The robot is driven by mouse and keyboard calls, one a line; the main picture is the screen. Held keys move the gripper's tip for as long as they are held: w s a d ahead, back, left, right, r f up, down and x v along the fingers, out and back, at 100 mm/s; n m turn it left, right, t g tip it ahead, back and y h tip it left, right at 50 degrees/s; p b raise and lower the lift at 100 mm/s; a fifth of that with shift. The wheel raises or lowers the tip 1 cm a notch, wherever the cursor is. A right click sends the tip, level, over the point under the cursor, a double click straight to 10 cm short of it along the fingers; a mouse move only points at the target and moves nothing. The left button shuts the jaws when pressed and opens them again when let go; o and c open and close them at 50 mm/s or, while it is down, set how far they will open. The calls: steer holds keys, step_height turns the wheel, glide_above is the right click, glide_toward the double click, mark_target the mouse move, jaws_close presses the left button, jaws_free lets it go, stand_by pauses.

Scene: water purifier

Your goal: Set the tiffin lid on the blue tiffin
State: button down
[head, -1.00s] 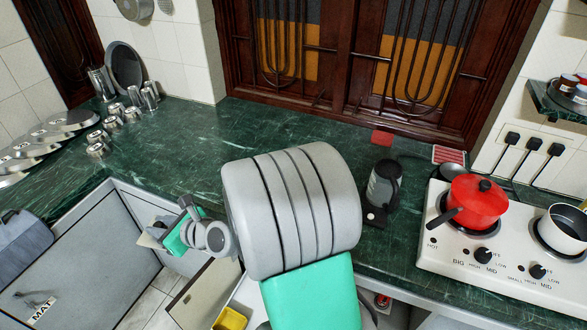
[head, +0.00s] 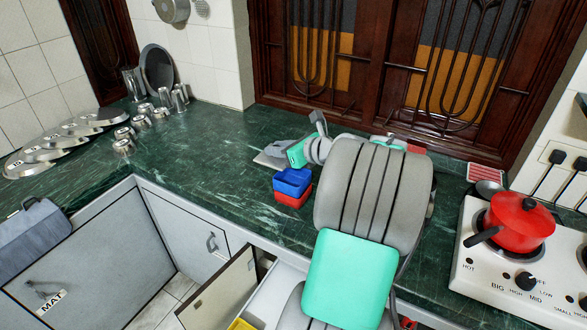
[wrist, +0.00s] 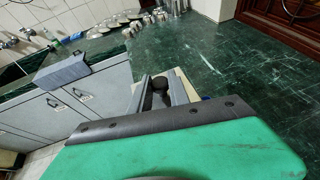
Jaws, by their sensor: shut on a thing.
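The blue tiffin (head: 293,182) is a small open-topped square box in the head view. It sits on a red box (head: 292,199) near the counter's front edge. My gripper (head: 280,152) is just behind the blue tiffin and a little left of it, above the counter. It is shut on the tiffin lid, which is mostly hidden; a thin grey flat part (head: 264,161) shows at its end. In the wrist view my gripper's two grey fingers (wrist: 160,88) flank a dark round piece, probably the lid's knob. The blue tiffin cannot be clearly made out there.
The green counter (head: 225,160) is clear left of my gripper. Steel cups (head: 143,121) and plates (head: 60,140) stand at the far left. A stove (head: 505,265) with a red pot (head: 519,222) is on the right.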

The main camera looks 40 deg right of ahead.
steer(key=shift+w+d+f, duration=0.1)
steer(key=shift+d+f, duration=0.95)
steer(key=shift+f, duration=0.55)
steer(key=shift+w+d+f, duration=0.1)
steer(key=shift+d+f, duration=0.9)
steer(key=shift+f, duration=0.6)
steer(key=shift+w+d+f, duration=0.1)
steer(key=shift+d+f, duration=0.95)
steer(key=shift+f, duration=0.55)
steer(key=shift+f, duration=0.1)
steer(key=c, duration=1.2)
jaws_free()
steer(key=shift+c, duration=0.2)
